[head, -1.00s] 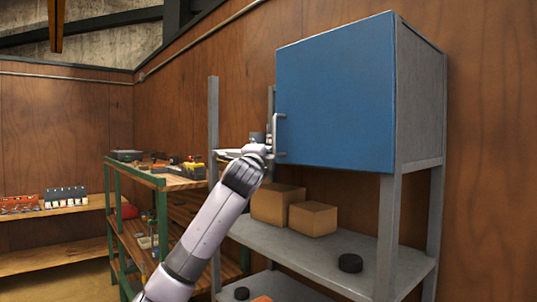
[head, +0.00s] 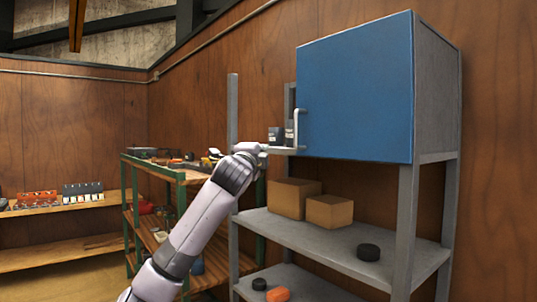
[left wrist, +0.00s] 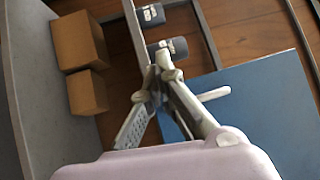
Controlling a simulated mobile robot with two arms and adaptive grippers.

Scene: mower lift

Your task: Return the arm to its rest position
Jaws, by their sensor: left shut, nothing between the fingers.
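My left arm reaches up from the bottom in the head view. Its gripper (head: 262,150) is near the lower left corner of the blue door (head: 355,90), left of the door's pale handle (head: 298,128). In the left wrist view the fingers (left wrist: 162,72) meet at their tips with nothing between them. The handle (left wrist: 214,94) shows to their right in that view, apart from the tips, with the blue door (left wrist: 265,120) behind. My right gripper is not in view.
Two dark containers (head: 276,134) stand left of the door edge. Cardboard boxes (head: 329,211) and a black puck (head: 368,252) sit on the grey shelf (head: 300,235) below. A green-framed rack (head: 127,200) stands left of the arm, and a wooden shelf (head: 60,258) further left.

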